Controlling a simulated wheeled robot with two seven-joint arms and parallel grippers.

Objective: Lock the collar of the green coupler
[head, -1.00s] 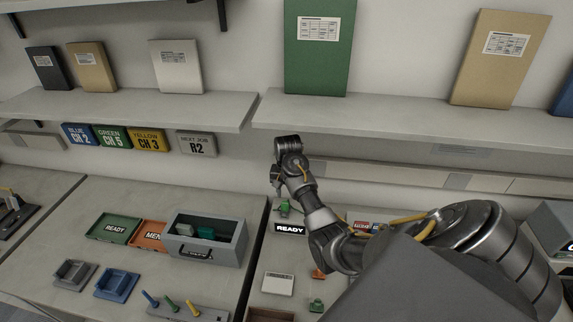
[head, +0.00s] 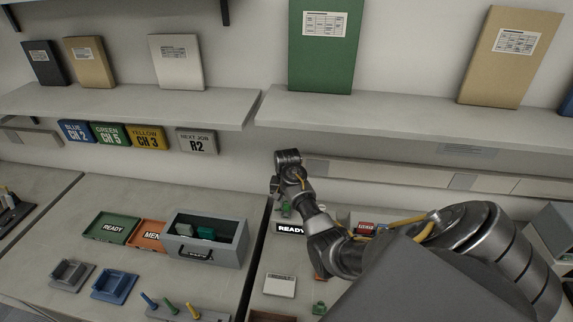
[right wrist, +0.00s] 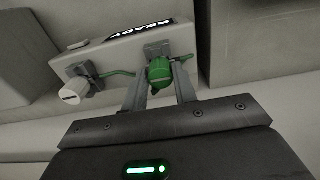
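The green coupler (right wrist: 160,72) sits on a grey fixture (right wrist: 110,58) with a READY label, and a green cable runs to it. In the head view the READY label (head: 291,228) shows, with a small green part (head: 285,210) behind it, under my right gripper (head: 277,192). In the right wrist view my right gripper (right wrist: 162,88) has one finger on each side of the green coupler. I cannot tell whether the fingers press on it or stand slightly apart. The collar's lock state is not clear. My left gripper is not in view.
A white knob (right wrist: 74,91) stands on the fixture left of the coupler. The shelf (head: 400,123) overhangs behind my right arm.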

